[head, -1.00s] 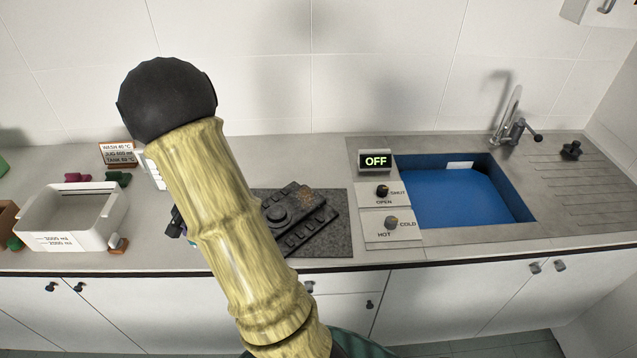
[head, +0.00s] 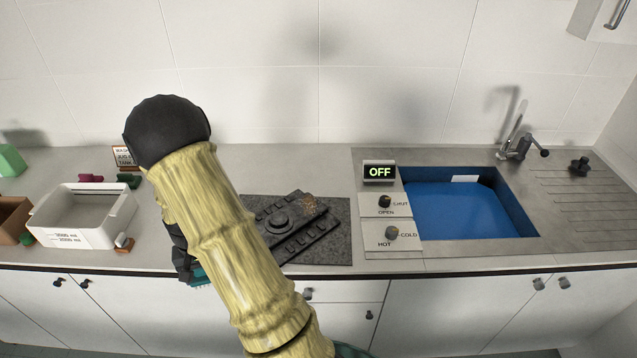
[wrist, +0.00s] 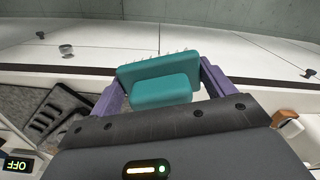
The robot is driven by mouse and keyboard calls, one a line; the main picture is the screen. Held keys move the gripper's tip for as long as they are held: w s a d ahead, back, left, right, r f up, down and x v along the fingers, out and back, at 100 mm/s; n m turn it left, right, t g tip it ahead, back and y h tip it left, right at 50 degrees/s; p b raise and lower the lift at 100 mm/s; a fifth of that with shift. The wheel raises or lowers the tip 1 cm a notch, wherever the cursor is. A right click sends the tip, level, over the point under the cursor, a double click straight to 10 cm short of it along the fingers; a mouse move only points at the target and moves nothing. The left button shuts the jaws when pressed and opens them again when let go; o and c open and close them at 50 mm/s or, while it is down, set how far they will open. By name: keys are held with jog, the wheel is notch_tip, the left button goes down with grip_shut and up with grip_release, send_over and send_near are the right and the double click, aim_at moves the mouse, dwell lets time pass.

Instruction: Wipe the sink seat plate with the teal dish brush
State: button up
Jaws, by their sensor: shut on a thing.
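My gripper (wrist: 160,88) is shut on the teal dish brush (wrist: 160,75), its block held between the two purple fingers with pale bristles along the far edge. In the head view the gripper (head: 184,262) is mostly behind my arm, at the counter's front, left of the grey mat, with a bit of teal below it. A dark plate (head: 280,222) with a round boss, raised ribs and a brown patch at its upper right corner lies on the mat. My arm hides its left side. I cannot tell whether this is the sink seat plate. The brush is apart from it.
The sink (head: 522,212) at right has a blue interior with a pale label. Its OFF display (head: 380,172) and two knobs stand left of it. A white tub (head: 112,236) stands at left, with a small brown-and-white item (head: 124,244) close by. Cabinets are below.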

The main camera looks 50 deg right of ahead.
jog(key=w+a+f+n, duration=0.1)
jog(key=a+f+n, duration=0.6)
jog(key=f, duration=0.3)
jog(key=shift+w+a+f, duration=0.15)
jog(key=shift+a+f, duration=0.15)
jog(key=shift+a, duration=0.25)
